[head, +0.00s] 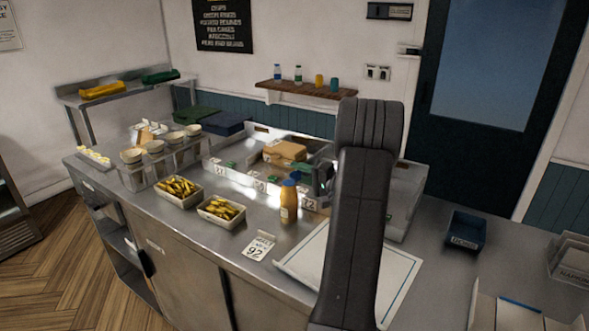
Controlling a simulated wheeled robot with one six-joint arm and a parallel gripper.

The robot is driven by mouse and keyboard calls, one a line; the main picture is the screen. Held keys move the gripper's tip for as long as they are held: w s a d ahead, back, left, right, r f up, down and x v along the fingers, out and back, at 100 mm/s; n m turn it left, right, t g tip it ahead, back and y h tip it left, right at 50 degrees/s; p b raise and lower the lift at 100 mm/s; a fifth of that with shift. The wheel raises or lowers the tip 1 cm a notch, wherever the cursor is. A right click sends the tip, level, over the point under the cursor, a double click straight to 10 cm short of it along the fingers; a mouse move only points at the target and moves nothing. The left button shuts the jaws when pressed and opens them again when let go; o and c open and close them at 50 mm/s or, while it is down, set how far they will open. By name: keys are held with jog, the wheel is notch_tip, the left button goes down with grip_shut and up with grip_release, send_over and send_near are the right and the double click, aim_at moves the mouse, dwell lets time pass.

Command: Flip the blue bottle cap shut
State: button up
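A bottle with an orange-yellow body and pale label (288,208) stands upright on the steel counter, just left of my arm. Its blue cap (290,181) is on top. A blue part rises at the cap's upper right, but it is too small to tell how far the lid stands open. A dark shape that looks like my gripper (322,178) shows just right of the cap, partly behind my arm. A narrow gap seems to lie between them. Its fingers are too small and hidden to read.
Two trays of chips, left (178,190) and right (221,209), stand left of the bottle. A number card (259,246) lies in front. A white board (398,290) lies partly behind my arm. A blue bin (466,231) stands right on clear counter.

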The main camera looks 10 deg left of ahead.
jog(key=shift+x, duration=1.05)
grip_shut()
